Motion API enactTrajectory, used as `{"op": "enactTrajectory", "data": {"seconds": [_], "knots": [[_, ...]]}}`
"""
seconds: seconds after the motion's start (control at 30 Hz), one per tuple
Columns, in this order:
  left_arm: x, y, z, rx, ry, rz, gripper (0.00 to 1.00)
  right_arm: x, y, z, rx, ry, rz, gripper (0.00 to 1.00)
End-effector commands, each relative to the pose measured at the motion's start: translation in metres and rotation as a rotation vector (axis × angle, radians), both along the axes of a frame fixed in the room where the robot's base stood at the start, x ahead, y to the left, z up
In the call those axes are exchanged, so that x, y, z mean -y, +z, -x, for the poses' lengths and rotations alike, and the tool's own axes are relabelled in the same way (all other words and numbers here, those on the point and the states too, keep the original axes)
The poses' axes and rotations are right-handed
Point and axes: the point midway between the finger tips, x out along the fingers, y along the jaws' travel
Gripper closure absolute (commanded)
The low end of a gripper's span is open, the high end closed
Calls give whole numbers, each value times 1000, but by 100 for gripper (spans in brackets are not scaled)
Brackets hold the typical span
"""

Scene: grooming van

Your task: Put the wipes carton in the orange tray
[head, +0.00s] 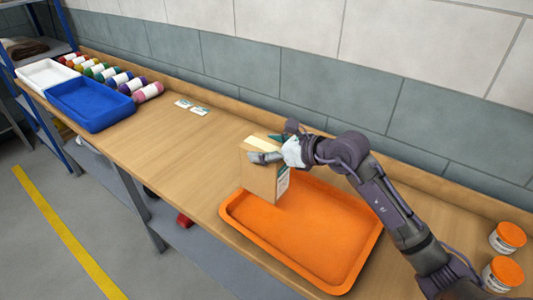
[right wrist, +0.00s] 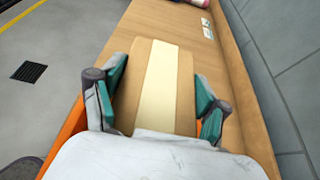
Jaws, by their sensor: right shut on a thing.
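The wipes carton (head: 262,178) is a brown box with a pale strip on top and a printed label on its right side. My right gripper (head: 275,150) is shut on its upper part. In the right wrist view the carton (right wrist: 163,90) sits between the two teal-padded fingers of the gripper (right wrist: 160,100). The orange tray (head: 315,235) lies on the bench and is empty where visible. The carton is upright over the tray's far left corner; I cannot tell whether its bottom touches the tray. My left gripper is not in view.
Two orange-lidded jars (head: 507,238) stand at the right. A blue tray (head: 90,104), a white tray (head: 47,74) and several coloured bottles (head: 120,82) are at the far left. Small cards (head: 191,106) lie near the wall. The bench (head: 170,140) left of the carton is clear.

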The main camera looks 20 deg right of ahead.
Motion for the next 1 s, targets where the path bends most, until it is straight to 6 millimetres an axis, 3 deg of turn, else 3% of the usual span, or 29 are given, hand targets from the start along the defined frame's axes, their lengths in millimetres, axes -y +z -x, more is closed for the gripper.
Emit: {"op": "enactTrajectory", "data": {"seconds": [0.2, 0.4, 0.43, 0.57, 1.0], "knots": [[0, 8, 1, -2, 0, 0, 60, 0, -25, 0, 0, -1, -2, 95], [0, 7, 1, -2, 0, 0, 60, 0, -26, 0, 2, 0, -2, 95], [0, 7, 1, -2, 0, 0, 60, 0, -28, 1, -1, 0, 0, 24], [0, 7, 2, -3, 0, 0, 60, 0, -28, 0, -1, 0, 0, 2], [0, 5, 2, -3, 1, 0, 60, 5, -27, 4, -1, -1, 1, 1]]}}
